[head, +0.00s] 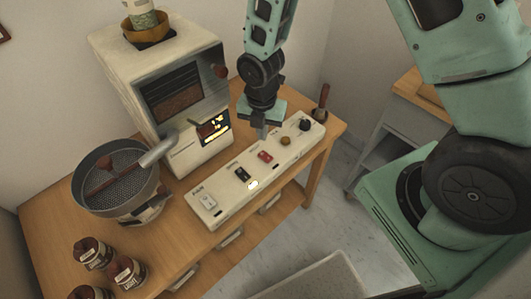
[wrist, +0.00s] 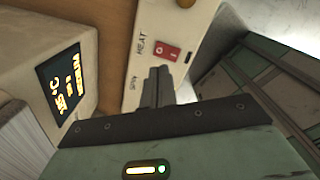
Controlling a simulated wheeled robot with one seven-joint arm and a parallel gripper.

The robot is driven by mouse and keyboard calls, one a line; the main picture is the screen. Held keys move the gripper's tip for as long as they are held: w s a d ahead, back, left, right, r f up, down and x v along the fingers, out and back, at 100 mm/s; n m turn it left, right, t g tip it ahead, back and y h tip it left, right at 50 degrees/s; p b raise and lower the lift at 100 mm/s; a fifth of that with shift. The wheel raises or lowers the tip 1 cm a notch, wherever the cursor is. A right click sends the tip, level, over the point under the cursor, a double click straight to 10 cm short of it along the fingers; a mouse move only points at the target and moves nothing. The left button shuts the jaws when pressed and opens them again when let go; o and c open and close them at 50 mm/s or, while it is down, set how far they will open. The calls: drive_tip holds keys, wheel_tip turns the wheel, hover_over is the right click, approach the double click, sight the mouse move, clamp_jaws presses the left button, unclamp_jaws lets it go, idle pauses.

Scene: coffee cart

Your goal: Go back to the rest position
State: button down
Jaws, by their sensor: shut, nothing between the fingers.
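My gripper (head: 262,132) points down over the far part of the control panel (head: 215,200), close to the red switch (head: 265,156). Its fingers are shut together with nothing between them. In the wrist view the shut fingers (wrist: 157,88) are over the panel, just beside the red rocker switch (wrist: 167,50) and the "HEAT" label. I cannot tell whether the fingertips touch the panel. The panel also carries a dark switch, a white switch, a lit yellow spot, a brass knob and a black knob.
A cream roaster (head: 190,150) with a lit display stands left of my gripper. A round cooling tray (head: 120,190) and several jars (head: 125,273) are on the wooden table (head: 50,220). A grey cart (head: 385,140) stands at the right.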

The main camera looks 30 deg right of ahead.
idle(0.3)
drive_tip(key=s+a+r+m, duration=0.3)
drive_tip(key=s+r+m, duration=0.15)
drive_tip(key=r, duration=0.25)
drive_tip(key=s+a+r+m, duration=0.3)
drive_tip(key=s+r+m, duration=0.1)
drive_tip(key=r+m, duration=0.25)
drive_tip(key=s+r+m, duration=0.8)
drive_tip(key=s+m, duration=0.1)
drive_tip(key=s, duration=0.2)
drive_tip(key=shift+s+a+y, duration=0.15)
drive_tip(key=shift+s+y, duration=0.15)
drive_tip(key=shift+w, duration=0.1)
